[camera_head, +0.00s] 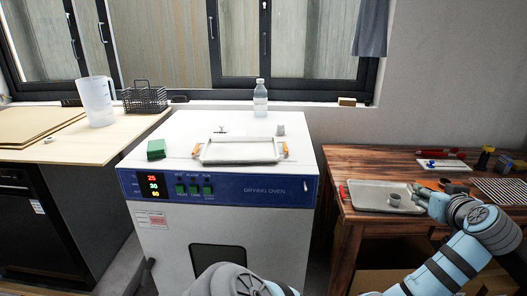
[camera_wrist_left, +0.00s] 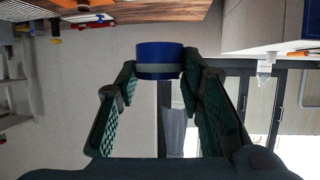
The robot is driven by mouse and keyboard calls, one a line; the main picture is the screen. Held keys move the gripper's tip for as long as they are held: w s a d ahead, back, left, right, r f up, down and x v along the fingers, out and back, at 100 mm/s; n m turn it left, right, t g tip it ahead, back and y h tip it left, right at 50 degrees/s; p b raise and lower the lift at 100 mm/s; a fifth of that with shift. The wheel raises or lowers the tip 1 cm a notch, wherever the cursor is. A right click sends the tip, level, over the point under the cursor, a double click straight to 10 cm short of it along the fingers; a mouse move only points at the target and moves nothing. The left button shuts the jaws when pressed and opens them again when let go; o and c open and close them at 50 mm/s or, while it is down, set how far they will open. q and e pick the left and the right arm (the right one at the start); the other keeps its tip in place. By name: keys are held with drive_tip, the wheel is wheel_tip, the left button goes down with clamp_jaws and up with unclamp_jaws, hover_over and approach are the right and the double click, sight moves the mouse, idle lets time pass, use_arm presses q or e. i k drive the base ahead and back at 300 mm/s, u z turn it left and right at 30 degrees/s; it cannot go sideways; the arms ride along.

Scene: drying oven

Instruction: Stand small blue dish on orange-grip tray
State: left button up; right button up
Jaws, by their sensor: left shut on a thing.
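The small blue dish (camera_wrist_left: 160,62) has a grey band. In the left wrist view, which is upside down, my left gripper (camera_wrist_left: 158,80) is shut on it, one finger at each side. The dish is held in the air, clear of any surface. The orange-grip tray (camera_head: 203,160) lies on top of the drying oven, flat and empty-looking, with an orange grip at each end. In the head view, part of my arm shows at the bottom centre; I cannot make out the held dish there. My other arm is at the right, and its finger state is unclear.
On the white oven (camera_head: 300,150) stand a bottle (camera_head: 260,98), a green block (camera_head: 156,149) and a small grey item (camera_head: 281,130). At right, a wooden table (camera_head: 340,165) bears a metal tray (camera_head: 362,190) with a grey cup (camera_head: 394,199) and tools. A jug (camera_head: 97,100) and basket (camera_head: 145,98) stand left.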

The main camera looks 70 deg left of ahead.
sight(232, 152)
drive_tip(key=u, duration=1.7)
drive_tip(key=i, duration=0.1)
